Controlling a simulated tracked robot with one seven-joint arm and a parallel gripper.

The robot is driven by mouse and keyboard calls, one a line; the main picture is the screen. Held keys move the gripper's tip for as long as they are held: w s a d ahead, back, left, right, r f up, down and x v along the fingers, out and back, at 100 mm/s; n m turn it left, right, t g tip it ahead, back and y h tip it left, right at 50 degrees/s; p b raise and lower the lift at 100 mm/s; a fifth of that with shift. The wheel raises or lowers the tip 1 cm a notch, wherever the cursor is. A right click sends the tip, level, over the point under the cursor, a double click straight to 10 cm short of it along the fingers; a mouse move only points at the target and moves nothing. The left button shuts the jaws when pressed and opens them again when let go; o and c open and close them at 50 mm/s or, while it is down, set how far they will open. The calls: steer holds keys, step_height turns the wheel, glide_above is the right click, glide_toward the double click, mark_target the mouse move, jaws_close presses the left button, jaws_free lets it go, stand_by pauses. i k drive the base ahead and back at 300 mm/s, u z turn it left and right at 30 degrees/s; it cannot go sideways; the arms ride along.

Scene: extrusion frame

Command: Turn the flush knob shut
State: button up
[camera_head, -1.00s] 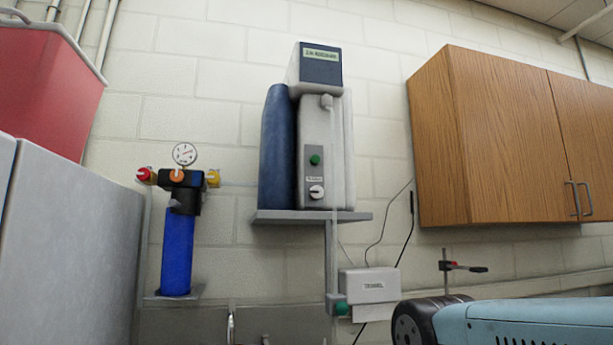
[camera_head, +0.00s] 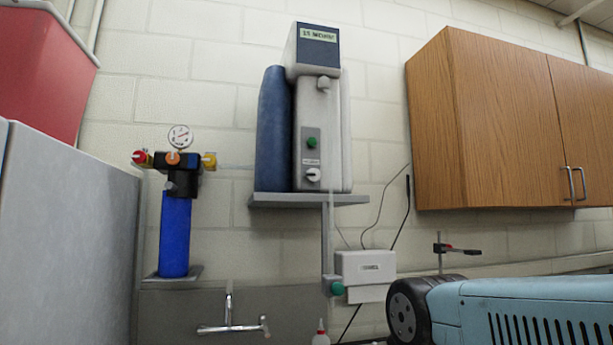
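A grey and dark-blue wall unit (camera_head: 318,95) stands on a grey shelf at the upper middle of the head view. Its front panel carries a round green button (camera_head: 312,143). Below the button is a small white knob (camera_head: 313,175) with a label too small to read, so I cannot tell for sure that it is the flush knob. Its pointer appears to be turned to one side, but the exact setting is unclear. A green knob (camera_head: 337,288) sits lower, at the foot of the vertical pipe. My gripper is not in view.
A blue filter with a gauge (camera_head: 175,220) stands left, beside a grey cabinet (camera_head: 65,240) and red bin (camera_head: 45,75). A wooden cupboard (camera_head: 460,130) hangs right. A light-blue vented machine (camera_head: 520,312) fills the lower right. A tap (camera_head: 230,328) and bottle (camera_head: 320,338) are below.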

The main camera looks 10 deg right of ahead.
mark_target(313, 174)
steer(key=z, duration=1.4)
steer(key=k, duration=1.2)
steer(key=u, duration=1.35)
steer(key=i, duration=1)
